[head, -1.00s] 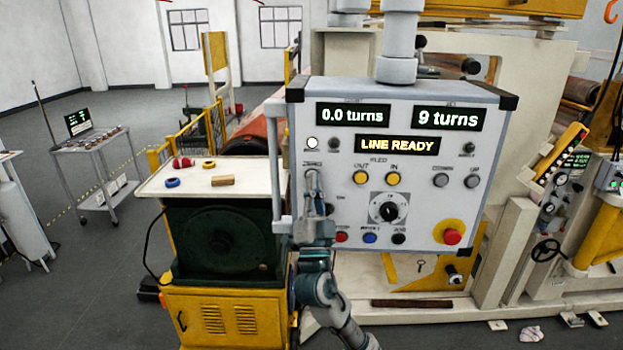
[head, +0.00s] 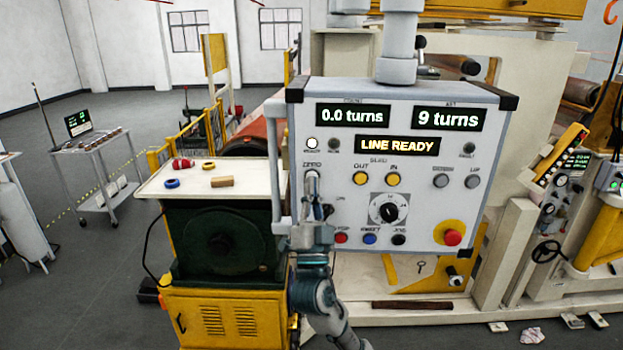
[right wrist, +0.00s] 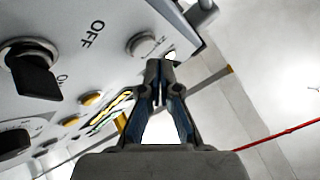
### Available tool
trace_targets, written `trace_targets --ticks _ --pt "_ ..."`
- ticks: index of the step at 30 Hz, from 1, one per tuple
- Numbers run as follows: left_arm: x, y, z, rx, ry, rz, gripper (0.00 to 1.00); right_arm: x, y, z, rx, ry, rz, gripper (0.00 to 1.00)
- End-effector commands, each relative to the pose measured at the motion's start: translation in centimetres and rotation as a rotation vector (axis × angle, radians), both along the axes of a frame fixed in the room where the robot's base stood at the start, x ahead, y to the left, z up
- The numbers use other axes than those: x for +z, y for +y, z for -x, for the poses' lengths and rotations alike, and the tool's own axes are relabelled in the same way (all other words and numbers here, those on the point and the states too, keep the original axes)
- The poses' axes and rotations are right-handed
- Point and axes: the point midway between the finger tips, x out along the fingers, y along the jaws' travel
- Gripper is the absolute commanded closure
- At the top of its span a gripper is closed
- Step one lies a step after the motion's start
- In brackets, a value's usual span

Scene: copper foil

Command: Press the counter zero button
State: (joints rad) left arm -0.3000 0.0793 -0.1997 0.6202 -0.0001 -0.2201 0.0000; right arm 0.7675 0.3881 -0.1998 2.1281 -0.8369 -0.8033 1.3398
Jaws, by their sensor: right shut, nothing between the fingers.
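The grey control panel (head: 450,218) faces me and carries the turns counter display (head: 352,115), which reads 0.0 turns. The ZERO label (head: 311,164) shows at its left side. My right gripper (head: 312,178) is just under that label and hides the zero button in the head view. In the right wrist view a round grey button (right wrist: 142,43), apparently the zero button, sits just past the fingertips. The right gripper (right wrist: 157,70) is shut and empty, its tips close to the button; I cannot tell whether they touch. My left gripper is not in view.
A black selector switch (right wrist: 35,75) is near the gripper in the wrist view. Red (head: 341,238), blue (head: 369,239) and black (head: 398,240) buttons line the panel's bottom. A vertical grey handle bar (head: 273,170) runs along its left edge.

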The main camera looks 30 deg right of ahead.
Motion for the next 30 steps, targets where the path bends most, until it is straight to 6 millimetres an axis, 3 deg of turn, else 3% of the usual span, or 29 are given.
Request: trace_targets --ticks 5,19,30 --pt "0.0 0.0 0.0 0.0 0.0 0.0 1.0 0.0 0.2 0.2 0.001 0.0 -0.001 1.0" --pt "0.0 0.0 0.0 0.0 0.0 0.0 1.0 0.0 2.7 3.7 0.001 -0.001 -0.001 1.0" --pt "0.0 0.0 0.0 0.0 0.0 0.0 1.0 0.0 2.9 4.0 0.0 0.0 0.0 1.0"
